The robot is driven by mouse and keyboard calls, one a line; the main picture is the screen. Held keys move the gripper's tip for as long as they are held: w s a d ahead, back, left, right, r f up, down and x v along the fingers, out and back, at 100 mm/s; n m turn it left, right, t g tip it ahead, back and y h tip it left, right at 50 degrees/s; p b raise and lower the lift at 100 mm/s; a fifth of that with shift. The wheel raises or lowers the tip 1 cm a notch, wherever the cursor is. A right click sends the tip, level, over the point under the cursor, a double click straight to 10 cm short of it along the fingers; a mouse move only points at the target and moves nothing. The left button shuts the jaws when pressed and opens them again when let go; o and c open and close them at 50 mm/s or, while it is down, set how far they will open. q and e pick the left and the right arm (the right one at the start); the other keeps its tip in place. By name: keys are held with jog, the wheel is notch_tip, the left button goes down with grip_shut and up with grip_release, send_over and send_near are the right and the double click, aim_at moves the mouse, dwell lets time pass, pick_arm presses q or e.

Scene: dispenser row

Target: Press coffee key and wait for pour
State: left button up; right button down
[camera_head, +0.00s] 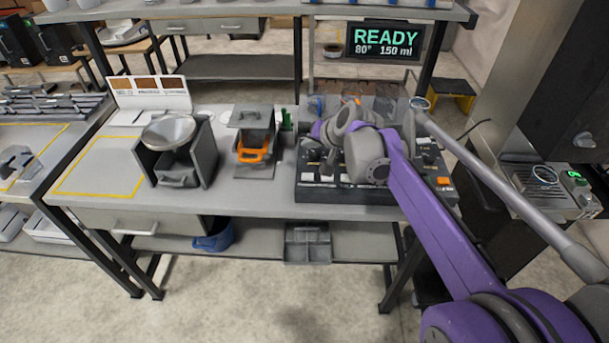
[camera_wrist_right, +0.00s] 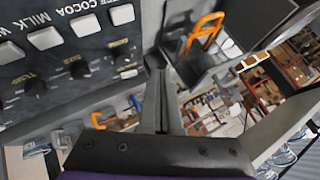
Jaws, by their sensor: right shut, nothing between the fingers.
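The dark key console (camera_head: 345,196) stands at the right end of the bench, with a row of white keys. The display (camera_head: 385,40) above it reads READY, 80° and 150 ml. My right gripper (camera_head: 329,161) is over the console's left part, shut and empty. In the right wrist view its closed fingers (camera_wrist_right: 156,62) are beside the key panel (camera_wrist_right: 60,60). A white key (camera_wrist_right: 122,14) and others line up there, with COCOA and MILK labels readable. The coffee label cannot be made out, and my arm hides part of the console. My left gripper is not seen.
Left of the console stand an orange-handled container (camera_head: 254,151) in a grey holder and a round steel pan (camera_head: 169,131) in a grey frame. A yellow-outlined area (camera_head: 98,168) of the bench is clear. A machine with a small tray stands at the right.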

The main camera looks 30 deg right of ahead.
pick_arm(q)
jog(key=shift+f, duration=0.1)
pick_arm(e)
jog(key=shift+f, duration=0.1)
jog(key=b, duration=0.5)
send_over(309, 178)
notch_tip(309, 178, down, 8)
jog(key=shift+s+r, duration=0.15)
jog(key=shift+r, duration=0.05)
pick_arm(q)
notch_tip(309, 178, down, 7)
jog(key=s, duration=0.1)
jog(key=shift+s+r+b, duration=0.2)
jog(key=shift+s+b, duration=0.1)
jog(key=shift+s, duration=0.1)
pick_arm(e)
jog(key=shift+f, duration=0.5)
jog(key=shift+f, duration=0.15)
dwell(0.4)
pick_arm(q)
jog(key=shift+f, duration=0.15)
pick_arm(e)
jog(key=shift+f, duration=0.3)
